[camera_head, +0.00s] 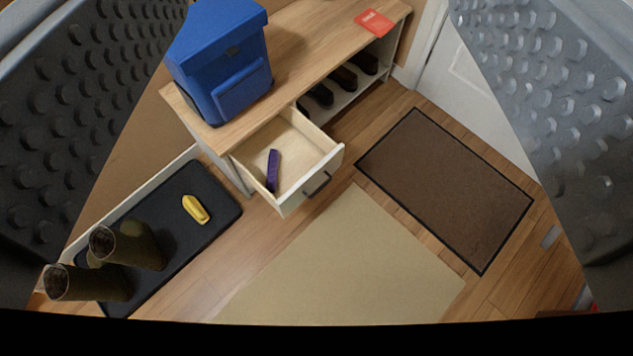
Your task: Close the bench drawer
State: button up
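The bench (317,47) is a wooden-topped shoe bench in the upper middle of the head camera view. Its drawer (305,141) is pulled out, with a pale inside, a white front and a dark handle (317,183). A purple object (273,170) lies in the drawer. My gripper (330,130) shows as two large studded grey fingers at the left and right edges, spread wide apart. It is open, with nothing between the fingers, and looks down from above, apart from the drawer.
A blue box-like bag (220,65) and a red card (374,22) are on the bench. Dark shoes (343,80) sit on its shelf. A black tray (205,233) holds boots (130,246) and a yellow object (195,209). A brown doormat (445,188) and beige rug (345,265) lie before the drawer.

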jog(key=shift+m+g+y, duration=0.4)
jog(key=shift+m, duration=0.3)
jog(key=w+f, duration=0.2)
jog(key=w+p, duration=0.1)
jog(key=w, duration=0.1)
jog(key=shift+a+f, duration=0.1)
jog(key=shift+f, duration=0.3)
grip_shut()
jog(key=w+a+f+m+g+y+p, duration=0.1)
jog(key=w+a+f+m+g+p, duration=0.3)
jog(key=w+f, duration=0.75)
jog(key=w+d+f+m+g+y+p, duration=0.15)
jog(key=w+f+m, duration=0.55)
jog(key=f, duration=0.8)
notch_tip(320, 180, down, 22)
jog(key=w+a+m+g+p, duration=0.1)
jog(key=w+m+g+p, duration=0.25)
jog(key=m, duration=0.35)
jog(key=s+d+f+m+g+p, duration=0.15)
jog(key=s+f+m, duration=0.25)
jog(key=f, duration=0.5)
jog(key=s+d+f+m+g+p, duration=0.1)
jog(key=s+f+m+p, duration=0.2)
jog(key=f, duration=0.7)
jog(key=w+a+f+b, duration=0.5)
jog(key=f+b, duration=0.3)
jog(key=f, duration=0.1)
jog(key=shift+a+m, duration=0.3)
